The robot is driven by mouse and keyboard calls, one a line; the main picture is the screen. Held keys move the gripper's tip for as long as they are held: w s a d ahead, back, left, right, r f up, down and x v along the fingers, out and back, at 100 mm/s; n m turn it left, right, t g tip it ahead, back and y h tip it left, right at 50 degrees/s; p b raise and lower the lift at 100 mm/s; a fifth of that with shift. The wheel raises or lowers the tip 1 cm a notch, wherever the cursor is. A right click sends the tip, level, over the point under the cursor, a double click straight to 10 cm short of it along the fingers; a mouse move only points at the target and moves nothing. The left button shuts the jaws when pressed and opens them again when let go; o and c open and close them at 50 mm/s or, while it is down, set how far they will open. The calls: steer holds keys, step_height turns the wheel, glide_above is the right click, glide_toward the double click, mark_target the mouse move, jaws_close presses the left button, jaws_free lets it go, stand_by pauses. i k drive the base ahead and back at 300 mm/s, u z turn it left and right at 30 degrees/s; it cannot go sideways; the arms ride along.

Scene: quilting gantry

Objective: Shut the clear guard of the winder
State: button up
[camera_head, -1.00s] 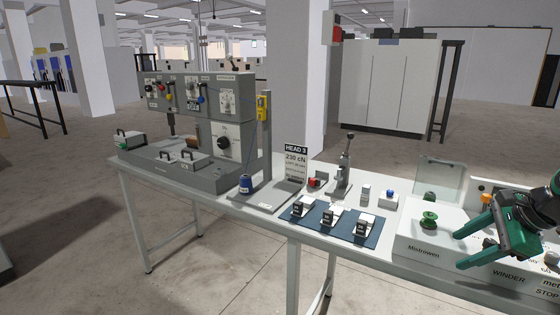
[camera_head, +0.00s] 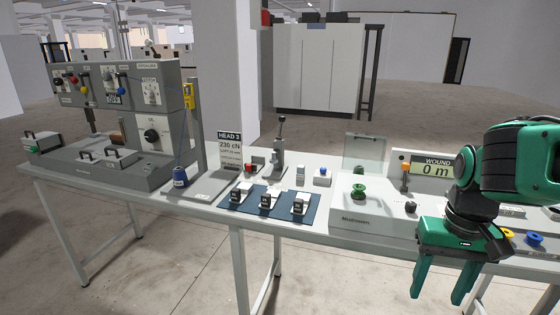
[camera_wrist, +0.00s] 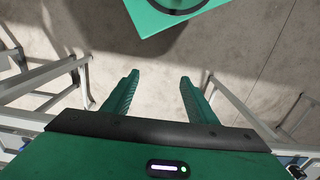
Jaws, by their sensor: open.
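The winder (camera_head: 368,220) is a white box at the right of the table, with a green spool (camera_head: 358,191) on its top and a display reading "WOUND 0 m". Its clear guard (camera_head: 364,152) stands raised, upright at the back behind the spool. My gripper (camera_head: 438,292) is open and empty, fingers pointing down, in front of the winder and to the right of the guard. In the wrist view, my gripper (camera_wrist: 159,80) shows its two fingers apart over bare floor and table legs. My arm hides part of the winder's right side.
An orange-topped post (camera_head: 405,176) and a black knob (camera_head: 410,207) are on the winder. A blue mat (camera_head: 268,203) with several small clamps lies to its left. A lever press (camera_head: 280,150) and a "HEAD 3" sign (camera_head: 230,150) stand behind the mat. Floor in front is clear.

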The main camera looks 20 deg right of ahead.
mark_target(363, 153)
steer(key=u, duration=1.25)
steer(key=k, duration=0.65)
steer(key=z, duration=1.3)
steer(key=i, duration=1)
